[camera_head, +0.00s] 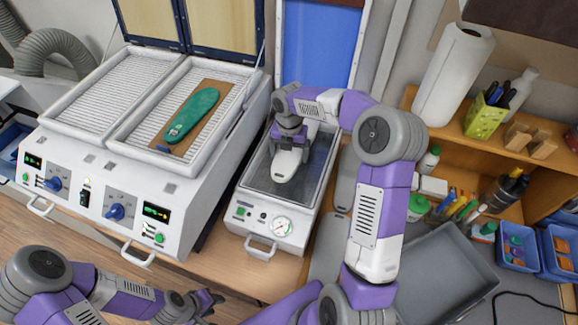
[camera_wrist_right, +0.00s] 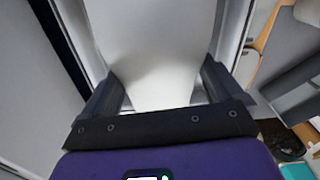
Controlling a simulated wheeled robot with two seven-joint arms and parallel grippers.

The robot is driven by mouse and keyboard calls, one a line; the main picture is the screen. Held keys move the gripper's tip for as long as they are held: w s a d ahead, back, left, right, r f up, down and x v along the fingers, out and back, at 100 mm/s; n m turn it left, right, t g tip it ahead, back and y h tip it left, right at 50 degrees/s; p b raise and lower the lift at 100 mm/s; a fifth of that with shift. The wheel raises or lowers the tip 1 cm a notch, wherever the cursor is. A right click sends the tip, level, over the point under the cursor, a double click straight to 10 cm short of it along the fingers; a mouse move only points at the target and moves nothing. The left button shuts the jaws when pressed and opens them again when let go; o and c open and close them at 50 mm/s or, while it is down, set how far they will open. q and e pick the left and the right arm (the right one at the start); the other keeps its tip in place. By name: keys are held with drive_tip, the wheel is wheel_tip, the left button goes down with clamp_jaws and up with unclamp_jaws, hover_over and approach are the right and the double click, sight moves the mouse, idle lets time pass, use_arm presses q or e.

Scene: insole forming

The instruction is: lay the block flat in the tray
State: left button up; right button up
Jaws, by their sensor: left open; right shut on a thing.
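A white foot-shaped block (camera_head: 285,165) is in the middle of the head view, over the dark bed of a small white machine (camera_head: 262,232). My right gripper (camera_head: 290,138) is shut on the block from above. In the right wrist view the pale block (camera_wrist_right: 160,60) fills the space between the two dark fingers (camera_wrist_right: 160,92). I cannot tell whether its underside touches the bed. A grey tray (camera_head: 450,262) lies empty at the lower right, apart from the block. My left gripper (camera_head: 207,303) is open and empty at the lower left, in front of the machines.
A large white two-bed machine (camera_head: 92,165) stands at the left, with a green insole (camera_head: 193,115) on a brown board. A wooden shelf (camera_head: 468,153) with a paper roll (camera_head: 453,72), pens and bottles is at the right. Blue bins (camera_head: 517,247) stand beside the grey tray.

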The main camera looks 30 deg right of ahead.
wheel_tip(320, 180, down, 3)
drive_tip(key=shift+w, duration=0.15)
drive_tip(key=shift+f, duration=2.55)
drive_tip(key=shift+f, duration=0.15)
drive_tip(key=o, duration=1.1)
wheel_tip(320, 180, up, 12)
drive_tip(key=shift+r, duration=0.2)
